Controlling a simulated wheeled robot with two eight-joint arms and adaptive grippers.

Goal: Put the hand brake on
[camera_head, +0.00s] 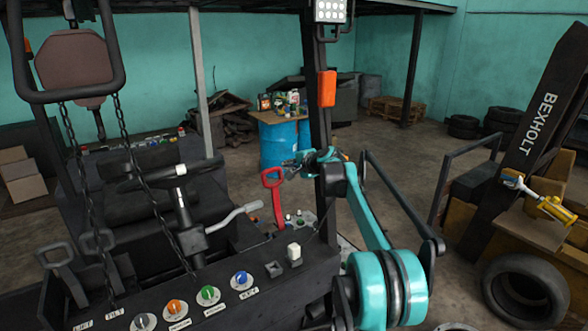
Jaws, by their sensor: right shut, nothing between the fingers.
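My right arm comes in from the lower right and bends back toward the lever. My right gripper (292,168) is just above and to the right of the red loop, shut and empty. It looks apart from the handle, though the depth between them is hard to judge. The lever's base is partly hidden by the console. My left gripper is not in view.
The console with coloured knobs (208,294) fills the lower left. A steering column with a grey crank lever (234,216) stands left of the brake. A dark post with an orange box (327,88) rises close to my right gripper. A blue barrel (285,143) stands behind.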

